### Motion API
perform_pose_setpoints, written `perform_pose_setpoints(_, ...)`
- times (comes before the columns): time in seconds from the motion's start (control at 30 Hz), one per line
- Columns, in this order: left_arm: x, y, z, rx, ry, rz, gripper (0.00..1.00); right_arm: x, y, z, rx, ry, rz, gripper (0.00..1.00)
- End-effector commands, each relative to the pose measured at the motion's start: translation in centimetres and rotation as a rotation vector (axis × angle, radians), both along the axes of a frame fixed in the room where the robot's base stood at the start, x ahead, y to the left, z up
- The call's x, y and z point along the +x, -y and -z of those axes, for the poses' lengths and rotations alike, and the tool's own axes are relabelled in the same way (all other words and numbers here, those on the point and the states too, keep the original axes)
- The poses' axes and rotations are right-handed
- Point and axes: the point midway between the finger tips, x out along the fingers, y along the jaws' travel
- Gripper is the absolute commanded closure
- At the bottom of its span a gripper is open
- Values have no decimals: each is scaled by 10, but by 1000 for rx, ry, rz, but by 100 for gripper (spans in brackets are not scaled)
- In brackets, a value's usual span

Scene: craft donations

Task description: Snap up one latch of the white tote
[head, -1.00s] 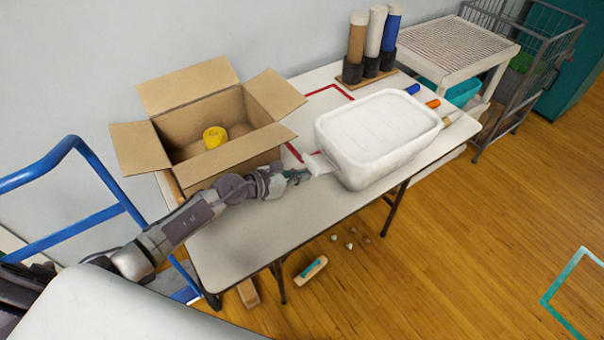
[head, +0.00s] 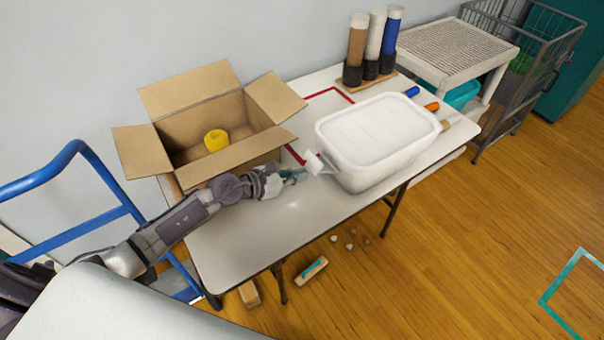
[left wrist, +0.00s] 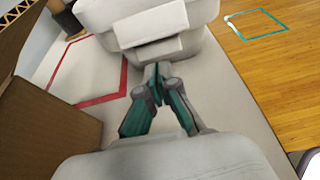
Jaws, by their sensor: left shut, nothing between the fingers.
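The white tote (head: 400,163) stands on the table with its white lid on; its near end also shows in the left wrist view (left wrist: 150,14). One white latch (head: 314,162) sticks out from the tote's left end, its flap standing away from the wall. In the left wrist view the latch (left wrist: 148,52) is a wide pale flap straight ahead of the fingers. My left gripper (head: 301,173) is shut and empty, its tips just below the latch's outer edge. I cannot tell whether they touch it. The tote's far end is hidden. My right gripper is out of view.
An open cardboard box (head: 188,128) with a yellow roll (head: 215,140) stands left, beside my left arm. Tubes in dark holders (head: 371,45) stand behind the tote. The front table (head: 250,232) is clear.

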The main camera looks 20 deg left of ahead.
Motion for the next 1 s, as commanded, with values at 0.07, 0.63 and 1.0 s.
perform_pose_setpoints(0.07,-10,-8,-3,4,-2,2,100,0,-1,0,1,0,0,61)
perform_pose_setpoints(0.63,-50,-40,-24,0,-2,1,100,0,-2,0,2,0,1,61)
perform_pose_setpoints(1.0,-50,-36,-28,-32,1,-15,100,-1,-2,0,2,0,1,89)
